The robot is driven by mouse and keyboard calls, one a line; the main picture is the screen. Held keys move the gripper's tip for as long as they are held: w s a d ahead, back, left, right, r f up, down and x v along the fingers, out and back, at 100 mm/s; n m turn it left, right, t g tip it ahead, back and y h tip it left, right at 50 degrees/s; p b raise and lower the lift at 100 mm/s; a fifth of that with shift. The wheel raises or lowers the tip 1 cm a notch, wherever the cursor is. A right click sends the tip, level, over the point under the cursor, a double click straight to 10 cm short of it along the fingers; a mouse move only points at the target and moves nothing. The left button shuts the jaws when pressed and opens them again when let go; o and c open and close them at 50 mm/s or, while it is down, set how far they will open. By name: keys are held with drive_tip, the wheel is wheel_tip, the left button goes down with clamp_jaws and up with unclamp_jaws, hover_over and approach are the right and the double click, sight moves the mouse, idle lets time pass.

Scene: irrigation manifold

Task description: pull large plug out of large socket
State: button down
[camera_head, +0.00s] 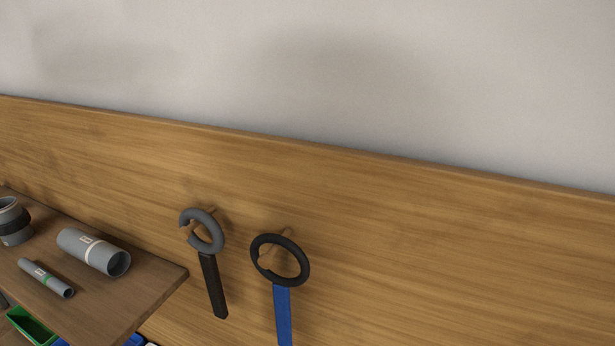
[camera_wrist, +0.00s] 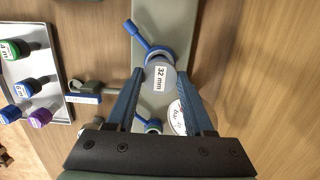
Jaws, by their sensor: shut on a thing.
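In the wrist view, a pale round plug labelled "32 mm" (camera_wrist: 160,77) sits between the fingertips of my gripper (camera_wrist: 160,80), which is shut on it. A blue collar with a blue lever (camera_wrist: 152,42) lies right behind the plug, on a pale green panel (camera_wrist: 154,14). The plug overlaps the collar in this view; I cannot tell how deep it sits in it. My gripper and the plug are not in the head view.
A light tray (camera_wrist: 62,107) with several coloured caps stands left in the wrist view. A smaller blue lever (camera_wrist: 148,126) and a white round label (camera_wrist: 177,117) are near my fingers.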

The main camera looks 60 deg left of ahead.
drive_tip(key=shift+r+p, duration=1.05)
drive_tip(key=shift+p, duration=0.05)
